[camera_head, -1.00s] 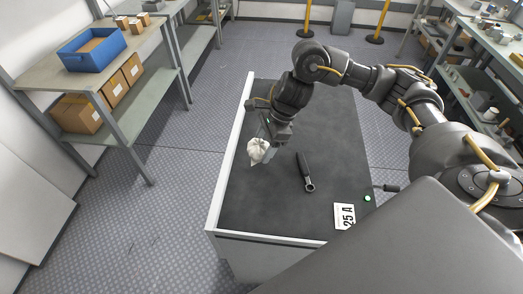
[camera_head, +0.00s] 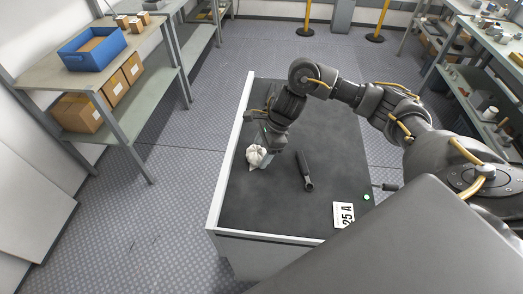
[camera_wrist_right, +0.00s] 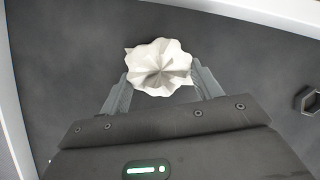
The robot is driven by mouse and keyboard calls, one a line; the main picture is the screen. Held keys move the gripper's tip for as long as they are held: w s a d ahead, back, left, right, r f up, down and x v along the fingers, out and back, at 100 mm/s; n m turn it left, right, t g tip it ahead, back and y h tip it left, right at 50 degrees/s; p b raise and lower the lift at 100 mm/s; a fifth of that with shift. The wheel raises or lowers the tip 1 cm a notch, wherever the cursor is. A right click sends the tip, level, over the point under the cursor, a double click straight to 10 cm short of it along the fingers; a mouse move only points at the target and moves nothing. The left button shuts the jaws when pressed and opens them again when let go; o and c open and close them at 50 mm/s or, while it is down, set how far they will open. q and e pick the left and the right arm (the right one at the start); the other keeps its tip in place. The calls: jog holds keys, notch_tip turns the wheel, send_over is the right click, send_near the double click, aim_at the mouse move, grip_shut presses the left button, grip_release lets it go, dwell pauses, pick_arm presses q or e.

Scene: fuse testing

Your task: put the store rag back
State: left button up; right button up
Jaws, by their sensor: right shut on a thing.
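The white crumpled rag (camera_head: 256,155) is at the left side of the dark bench top (camera_head: 262,200), close to its pale left rim. My right gripper (camera_head: 264,158) points down over the bench and is shut on the rag. In the right wrist view the rag (camera_wrist_right: 160,66) bunches out between and beyond the two fingers (camera_wrist_right: 160,90). I cannot tell whether the rag touches the bench top. My left gripper is not in view.
A black handled tool (camera_head: 305,170) lies right of the rag. A white "25 A" card (camera_head: 344,215) and a small green light (camera_head: 366,197) are at the near right. A hexagonal dark ring (camera_wrist_right: 308,100) shows in the wrist view. The bench's near middle is clear.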

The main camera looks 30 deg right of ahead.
jog(key=o, duration=1)
jog(key=shift+f, duration=0.15)
jog(key=shift+c, duration=0.2)
jog(key=shift+r, duration=0.2)
jog(key=v, duration=1.2)
jog(key=shift+d+f, duration=0.1)
